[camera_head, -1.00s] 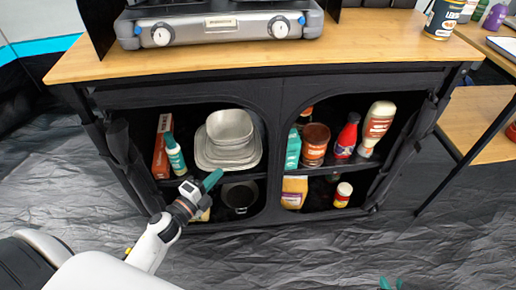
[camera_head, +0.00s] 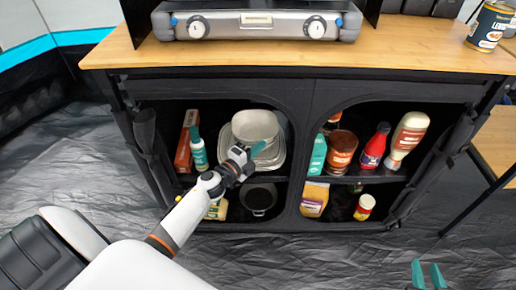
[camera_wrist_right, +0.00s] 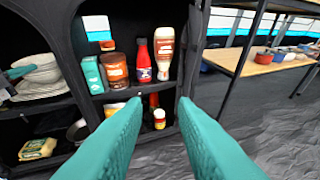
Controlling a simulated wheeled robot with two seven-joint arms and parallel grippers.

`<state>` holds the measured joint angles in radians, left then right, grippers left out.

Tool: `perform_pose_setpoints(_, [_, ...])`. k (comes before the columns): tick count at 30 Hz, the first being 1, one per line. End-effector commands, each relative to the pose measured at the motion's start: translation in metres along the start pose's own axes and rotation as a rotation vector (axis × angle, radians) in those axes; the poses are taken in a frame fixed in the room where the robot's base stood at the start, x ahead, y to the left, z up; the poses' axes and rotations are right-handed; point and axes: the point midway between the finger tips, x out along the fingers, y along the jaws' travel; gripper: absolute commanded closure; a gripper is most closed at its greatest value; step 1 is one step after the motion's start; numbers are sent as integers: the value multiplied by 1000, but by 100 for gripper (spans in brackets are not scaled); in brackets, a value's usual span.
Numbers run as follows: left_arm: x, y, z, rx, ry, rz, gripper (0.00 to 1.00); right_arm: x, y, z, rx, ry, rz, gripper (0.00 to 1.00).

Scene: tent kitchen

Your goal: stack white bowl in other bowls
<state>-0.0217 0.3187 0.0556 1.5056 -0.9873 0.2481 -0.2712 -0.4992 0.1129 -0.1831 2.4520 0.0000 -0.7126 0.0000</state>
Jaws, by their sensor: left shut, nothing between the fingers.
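Pale grey-white bowls (camera_head: 255,124) sit on square plates (camera_head: 277,158) on the upper shelf, in the left opening of the black cabinet. The bowls also show at the left edge of the right wrist view (camera_wrist_right: 40,66). I cannot tell how many are nested or which one is the white bowl. My left gripper (camera_head: 258,149) is shut and empty, its teal tip in front of the bowls and partly covering them. I cannot tell whether it touches them. My right gripper (camera_head: 428,274) is open and empty, low in front of the cabinet; its fingers fill the right wrist view (camera_wrist_right: 160,102).
A green-capped bottle (camera_head: 198,150) and an orange box (camera_head: 184,150) stand left of the bowls. A black pan (camera_head: 259,198) is on the shelf below. The right opening holds several jars and bottles (camera_head: 342,150). A stove (camera_head: 257,24) stands on the wooden counter.

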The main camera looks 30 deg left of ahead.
Motion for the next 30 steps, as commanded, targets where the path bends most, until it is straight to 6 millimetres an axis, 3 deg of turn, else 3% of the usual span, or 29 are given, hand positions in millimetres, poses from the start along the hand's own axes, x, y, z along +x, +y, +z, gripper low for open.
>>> perform_pose_setpoints(13, [4, 0, -4, 0, -1, 0, 100, 1, 1, 5, 0, -30, 2, 75])
perform_pose_setpoints(18, [16, 0, -15, 2, -1, 1, 100, 2, 1, 10, 0, -64, 3, 75])
perform_pose_setpoints(30, [15, 0, -15, 1, -2, 0, 100, 2, 2, 12, 1, -71, 4, 75])
